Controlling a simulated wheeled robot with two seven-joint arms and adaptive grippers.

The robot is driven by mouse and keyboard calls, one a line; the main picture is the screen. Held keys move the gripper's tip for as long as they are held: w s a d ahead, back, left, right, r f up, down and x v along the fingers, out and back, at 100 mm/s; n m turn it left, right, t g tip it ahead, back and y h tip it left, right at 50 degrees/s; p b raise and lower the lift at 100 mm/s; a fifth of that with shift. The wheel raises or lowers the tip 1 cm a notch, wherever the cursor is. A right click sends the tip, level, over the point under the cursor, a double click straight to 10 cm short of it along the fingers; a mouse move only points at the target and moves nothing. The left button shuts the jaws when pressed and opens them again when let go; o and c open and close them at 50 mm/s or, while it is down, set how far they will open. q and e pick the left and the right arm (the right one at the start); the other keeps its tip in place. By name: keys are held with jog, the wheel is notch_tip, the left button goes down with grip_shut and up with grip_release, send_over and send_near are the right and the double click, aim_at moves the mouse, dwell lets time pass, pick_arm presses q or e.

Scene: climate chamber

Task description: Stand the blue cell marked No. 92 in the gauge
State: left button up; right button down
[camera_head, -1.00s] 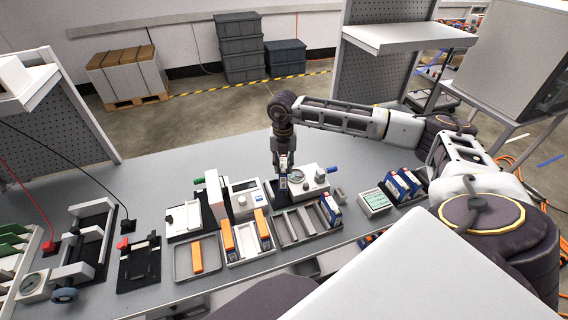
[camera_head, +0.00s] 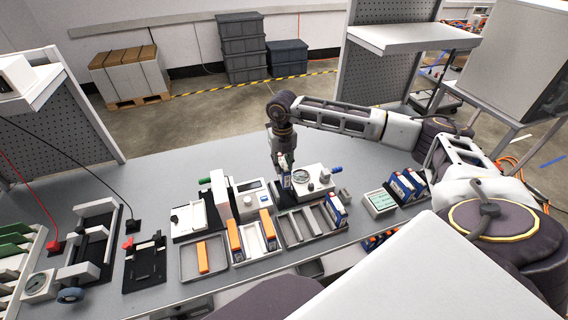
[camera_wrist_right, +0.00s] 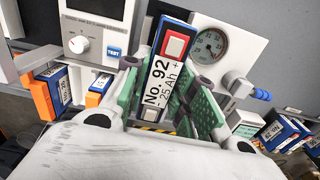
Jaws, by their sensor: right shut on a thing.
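My right gripper (camera_head: 284,165) is shut on the blue cell (camera_head: 286,182). In the right wrist view the cell (camera_wrist_right: 162,72) stands between the green finger pads, its white label reading No. 92, 25 Ah, with a red square near the top. The gauge (camera_head: 320,186) is a white unit with a round dial and a blue-ended handle. The cell is just left of the dial in the head view; it also shows left of the gauge dial (camera_wrist_right: 209,46) in the wrist view. The cell's lower end is hidden, so I cannot tell whether it touches anything. My left gripper is not in view.
Left of the gauge stands a tester (camera_head: 252,197) with a screen and knob. In front are a grey slotted tray (camera_head: 287,228) with blue cells at its right end and a tray (camera_head: 241,258) with orange cells. More blue cells (camera_head: 407,186) stand at right. The back of the bench is clear.

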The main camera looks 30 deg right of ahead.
dwell(0.3)
jog(key=shift+f, duration=0.1)
